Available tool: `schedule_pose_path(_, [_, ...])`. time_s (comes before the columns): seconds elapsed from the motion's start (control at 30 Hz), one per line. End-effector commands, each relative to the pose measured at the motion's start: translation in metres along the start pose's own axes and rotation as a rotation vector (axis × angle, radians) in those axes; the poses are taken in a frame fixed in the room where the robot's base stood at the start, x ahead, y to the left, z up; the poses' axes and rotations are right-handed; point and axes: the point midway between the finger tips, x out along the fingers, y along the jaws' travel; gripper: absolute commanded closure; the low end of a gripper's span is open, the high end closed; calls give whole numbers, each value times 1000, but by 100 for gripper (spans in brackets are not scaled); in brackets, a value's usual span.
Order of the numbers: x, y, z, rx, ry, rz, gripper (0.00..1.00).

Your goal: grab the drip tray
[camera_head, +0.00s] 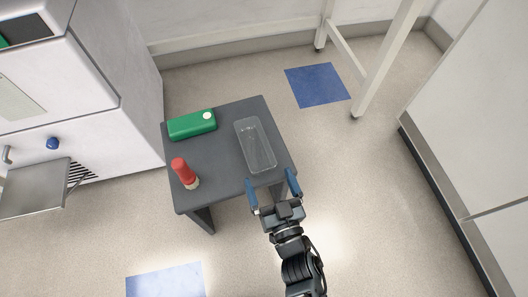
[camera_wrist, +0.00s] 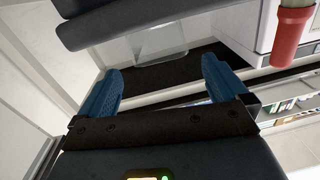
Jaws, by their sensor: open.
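A clear, shallow rectangular tray, which looks like the drip tray (camera_head: 256,146), lies flat on the right half of a small dark grey table (camera_head: 215,160). Its long side runs from the back toward my gripper. My gripper (camera_head: 272,184) is open and empty, with its two blue fingers apart at the table's front right edge, just short of the tray's near end. In the wrist view the open fingers (camera_wrist: 162,76) frame the dark table, and part of the clear tray (camera_wrist: 160,43) shows beyond them. Its upper part there is cut off by dark bars.
A green box (camera_head: 191,125) with a white round spot sits at the table's back left. A white machine (camera_head: 75,90) with a metal shelf (camera_head: 35,188) is at the left. Floor right of the table is clear.

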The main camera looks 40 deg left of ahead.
Motion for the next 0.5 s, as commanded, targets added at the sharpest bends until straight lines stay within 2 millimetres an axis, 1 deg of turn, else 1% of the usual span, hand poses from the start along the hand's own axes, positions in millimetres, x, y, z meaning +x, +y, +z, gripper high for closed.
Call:
schedule_pose_path(0.03, [7,-2,4,-1,0,-14,0])
schedule_pose_path(0.13, [17,-5,6,-3,1,-26,0])
schedule_pose_path(0.43, [46,-3,7,-3,1,-25,0])
schedule_pose_path(0.5, [56,-2,8,-3,2,-25,0])
